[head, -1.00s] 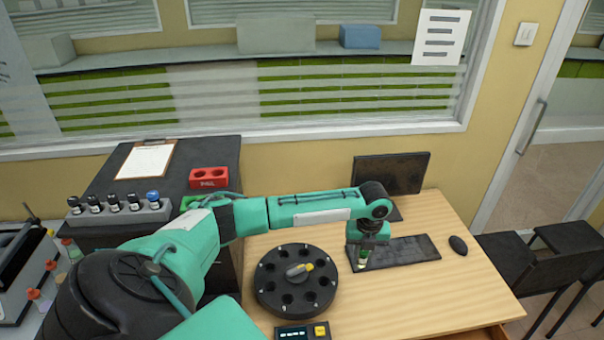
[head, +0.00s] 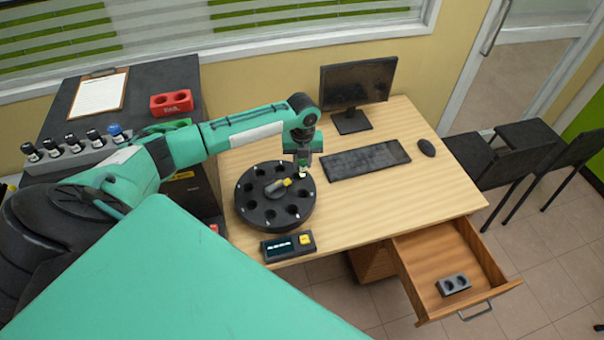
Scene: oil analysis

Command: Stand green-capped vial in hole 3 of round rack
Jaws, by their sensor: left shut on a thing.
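My left gripper (head: 303,165) points down just above the far right rim of the black round rack (head: 275,217). It is shut on a small vial (head: 302,174), of which only the pale lower part shows below the fingers. The vial's cap is hidden by the gripper. I cannot read the hole numbers at this size. My right gripper is not in view.
A small control box (head: 288,246) with a yellow button sits in front of the rack. A keyboard (head: 366,160), monitor (head: 357,82) and mouse (head: 426,147) stand right and behind. An open drawer (head: 415,290) holds a grey two-hole block (head: 453,284). A red block (head: 171,102) sits on the dark cabinet.

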